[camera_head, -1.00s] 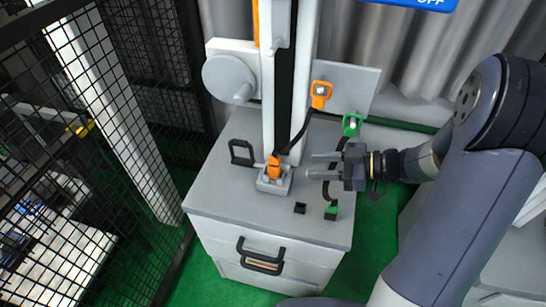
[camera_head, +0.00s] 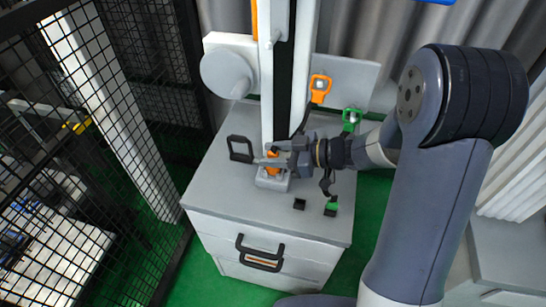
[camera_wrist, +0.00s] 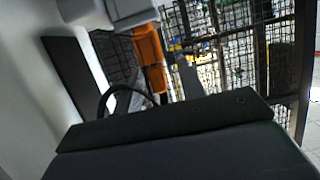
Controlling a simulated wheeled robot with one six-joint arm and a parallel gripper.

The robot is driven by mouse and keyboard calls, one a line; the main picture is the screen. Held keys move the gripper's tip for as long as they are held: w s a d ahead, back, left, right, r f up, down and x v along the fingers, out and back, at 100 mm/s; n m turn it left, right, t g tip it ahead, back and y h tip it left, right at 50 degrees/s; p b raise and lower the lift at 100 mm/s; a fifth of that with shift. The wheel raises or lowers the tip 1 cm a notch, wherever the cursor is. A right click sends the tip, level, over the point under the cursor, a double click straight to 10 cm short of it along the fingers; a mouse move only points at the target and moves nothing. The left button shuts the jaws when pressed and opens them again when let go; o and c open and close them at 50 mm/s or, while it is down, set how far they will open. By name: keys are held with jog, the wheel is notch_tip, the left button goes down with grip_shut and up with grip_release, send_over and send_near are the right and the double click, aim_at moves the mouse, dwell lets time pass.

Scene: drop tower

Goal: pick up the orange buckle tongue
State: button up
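The orange buckle tongue (camera_head: 273,169) sits upright in a small grey block (camera_head: 268,182) at the foot of the white column on the cabinet top. My gripper (camera_head: 262,155) reaches in from the right at the tongue. Its two fingers look apart, with the tongue's orange showing between and just below them. I cannot tell whether they touch it. In the wrist view an orange part (camera_wrist: 149,58) with a black strap shows beyond the dark gripper body; the fingertips are not clear there.
An orange buckle (camera_head: 320,88) and a green buckle (camera_head: 350,118) hang on the plate at the right. A black handle-like loop (camera_head: 240,149) stands left of the block. A small black socket (camera_head: 299,204) and a green-topped piece (camera_head: 331,208) are at the front. Mesh fencing (camera_head: 100,130) is at left.

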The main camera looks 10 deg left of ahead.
grip_shut()
dwell(0.4)
jog(key=shift+r, duration=0.1)
